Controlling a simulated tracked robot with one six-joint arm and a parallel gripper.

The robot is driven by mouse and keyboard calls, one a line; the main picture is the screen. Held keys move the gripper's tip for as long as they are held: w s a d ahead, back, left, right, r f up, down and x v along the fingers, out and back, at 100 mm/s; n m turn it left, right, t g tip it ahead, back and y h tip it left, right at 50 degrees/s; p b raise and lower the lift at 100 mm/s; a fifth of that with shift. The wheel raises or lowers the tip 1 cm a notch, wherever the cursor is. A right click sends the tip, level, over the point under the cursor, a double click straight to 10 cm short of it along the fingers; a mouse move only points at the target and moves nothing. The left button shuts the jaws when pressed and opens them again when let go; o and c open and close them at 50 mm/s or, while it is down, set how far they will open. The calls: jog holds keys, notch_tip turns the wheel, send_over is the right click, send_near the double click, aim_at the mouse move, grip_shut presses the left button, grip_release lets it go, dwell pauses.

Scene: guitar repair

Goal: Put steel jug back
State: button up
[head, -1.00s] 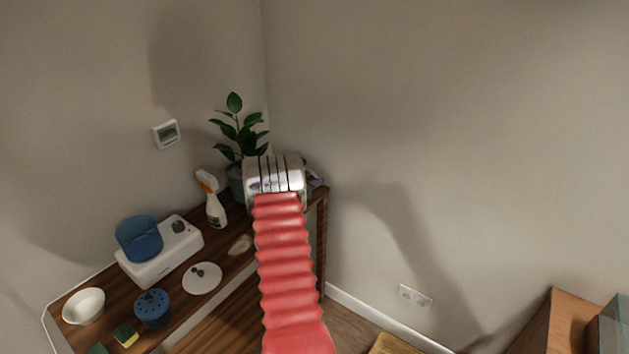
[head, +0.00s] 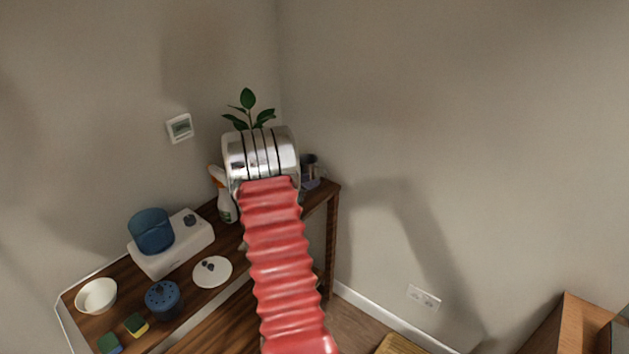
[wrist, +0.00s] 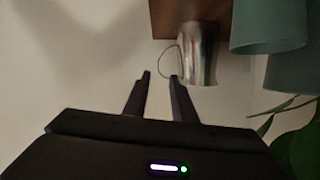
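The steel jug (wrist: 201,52) shows in the wrist view, which is upside down, with its base against the brown wooden top (wrist: 166,18). Its thin loop handle points left, toward my fingers. In the head view what looks like the jug (head: 309,166) stands at the back right corner of the wooden table (head: 322,196), partly behind my arm. My gripper (wrist: 160,76) is open and empty. My fingers are hidden in the head view.
The plant (head: 248,108) stands close to the jug; its teal pot (wrist: 270,25) is right of the jug in the wrist view. A spray bottle (head: 227,205), white device (head: 172,245), blue canister (head: 163,299) and bowl (head: 97,295) are on the table.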

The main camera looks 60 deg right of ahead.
jog(key=shift+a+r, duration=0.1)
jog(key=shift+a, duration=0.2)
dwell(0.6)
